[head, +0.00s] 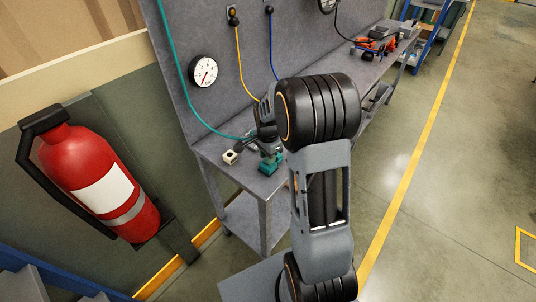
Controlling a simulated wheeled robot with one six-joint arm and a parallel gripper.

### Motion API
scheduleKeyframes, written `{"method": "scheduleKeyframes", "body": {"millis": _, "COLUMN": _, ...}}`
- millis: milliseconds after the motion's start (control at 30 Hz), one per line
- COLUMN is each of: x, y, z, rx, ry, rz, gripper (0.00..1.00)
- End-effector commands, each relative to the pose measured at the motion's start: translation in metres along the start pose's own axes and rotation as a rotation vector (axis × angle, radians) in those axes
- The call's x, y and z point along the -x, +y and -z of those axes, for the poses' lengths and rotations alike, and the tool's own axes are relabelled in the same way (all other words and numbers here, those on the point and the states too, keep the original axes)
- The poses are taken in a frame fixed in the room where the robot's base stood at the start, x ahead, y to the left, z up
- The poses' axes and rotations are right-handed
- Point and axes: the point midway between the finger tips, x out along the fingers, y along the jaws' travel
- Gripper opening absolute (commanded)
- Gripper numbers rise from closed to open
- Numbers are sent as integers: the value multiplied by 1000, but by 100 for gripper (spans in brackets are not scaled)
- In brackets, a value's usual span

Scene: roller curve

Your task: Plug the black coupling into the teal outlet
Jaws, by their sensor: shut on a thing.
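My gripper (262,146) is over the near end of the grey workbench, partly hidden behind my own wrist and arm. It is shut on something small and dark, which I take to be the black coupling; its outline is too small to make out. A teal hose (188,90) hangs down the back panel and curves along the bench to my gripper. A teal block (269,164), which looks like the teal outlet, stands on the bench just below my gripper. I cannot tell whether the coupling touches it.
A small pale block (231,157) with a dark hole sits left of my gripper. The back panel carries a gauge (204,71), a yellow line (239,55) and a blue line (272,45). Tools (366,45) lie at the far end. A fire extinguisher (97,180) hangs at left.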

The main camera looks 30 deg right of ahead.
Motion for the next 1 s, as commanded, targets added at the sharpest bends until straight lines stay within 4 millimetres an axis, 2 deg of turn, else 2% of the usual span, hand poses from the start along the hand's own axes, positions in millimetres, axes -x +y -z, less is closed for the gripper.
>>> {"method": "scheduleKeyframes", "body": {"millis": 1000, "x": 0, "y": 0, "z": -6, "rx": 0, "ry": 0, "rz": 0, "gripper": 0}}
